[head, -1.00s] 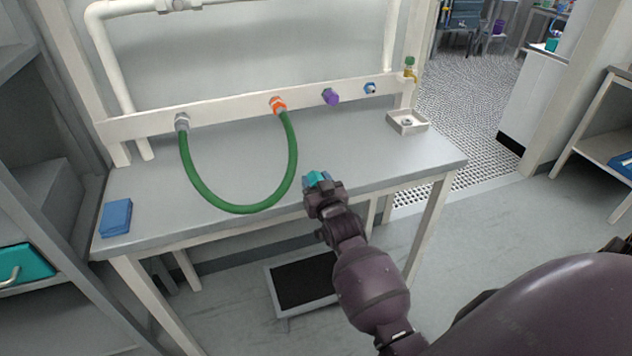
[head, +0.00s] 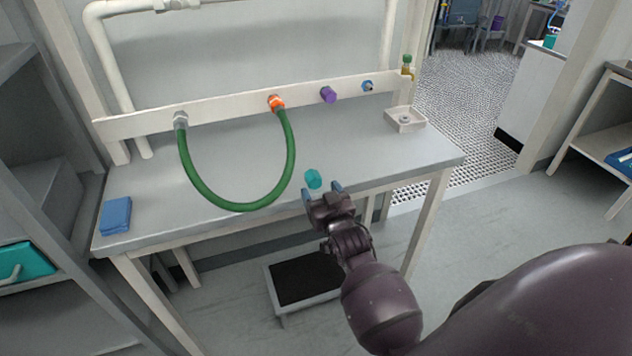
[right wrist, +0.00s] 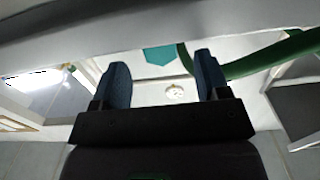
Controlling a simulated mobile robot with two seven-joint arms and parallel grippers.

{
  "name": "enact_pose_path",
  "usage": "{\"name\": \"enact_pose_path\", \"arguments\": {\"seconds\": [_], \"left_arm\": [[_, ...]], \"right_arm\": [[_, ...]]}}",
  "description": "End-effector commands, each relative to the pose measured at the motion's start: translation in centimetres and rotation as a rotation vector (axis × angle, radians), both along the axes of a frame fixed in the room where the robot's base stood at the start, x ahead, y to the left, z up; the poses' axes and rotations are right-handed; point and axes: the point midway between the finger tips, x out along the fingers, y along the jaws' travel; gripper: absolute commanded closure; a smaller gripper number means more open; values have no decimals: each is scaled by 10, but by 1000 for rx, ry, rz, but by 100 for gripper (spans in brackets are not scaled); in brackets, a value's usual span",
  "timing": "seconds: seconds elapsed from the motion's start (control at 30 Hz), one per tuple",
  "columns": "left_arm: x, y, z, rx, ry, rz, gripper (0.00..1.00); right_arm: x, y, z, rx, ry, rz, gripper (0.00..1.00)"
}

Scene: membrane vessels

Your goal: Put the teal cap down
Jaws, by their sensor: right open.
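The teal cap (head: 312,179) rests on the grey bench top (head: 365,160), right of the green hose and near the front edge. My right gripper (head: 322,192) is open and empty, just in front of the cap and apart from it. In the right wrist view the two blue fingertips (right wrist: 161,82) are spread wide, with nothing between them, and the teal cap (right wrist: 160,55) shows beyond them. My left gripper is not in view.
A green hose (head: 236,208) loops from a grey fitting to an orange fitting (head: 276,103) on the white rail. A purple fitting (head: 328,95) and a blue one (head: 367,86) sit further right. A small white tray (head: 405,126) and blue cloths (head: 116,215) lie on the bench.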

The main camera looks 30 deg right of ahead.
Motion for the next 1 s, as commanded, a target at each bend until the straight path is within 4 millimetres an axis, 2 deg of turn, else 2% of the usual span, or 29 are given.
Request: {"name": "enact_pose_path", "arguments": {"seconds": [0.1, 0.3, 0.6, 0.67, 0.77, 1.0], "left_arm": [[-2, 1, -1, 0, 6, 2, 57], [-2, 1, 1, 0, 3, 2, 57], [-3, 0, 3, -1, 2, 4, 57], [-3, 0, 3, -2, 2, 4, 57], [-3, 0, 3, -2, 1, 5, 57], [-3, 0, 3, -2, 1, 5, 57]], "right_arm": [[-21, 5, 2, 0, -3, -1, 31], [-49, 12, 4, -2, -8, 0, 31], [-71, 17, 1, -4, 3, 5, 31], [-79, 18, -7, -9, 33, 16, 31], [-105, 23, -33, -22, 128, 52, 31], [-200, 47, -106, -35, 431, 177, 31]]}}
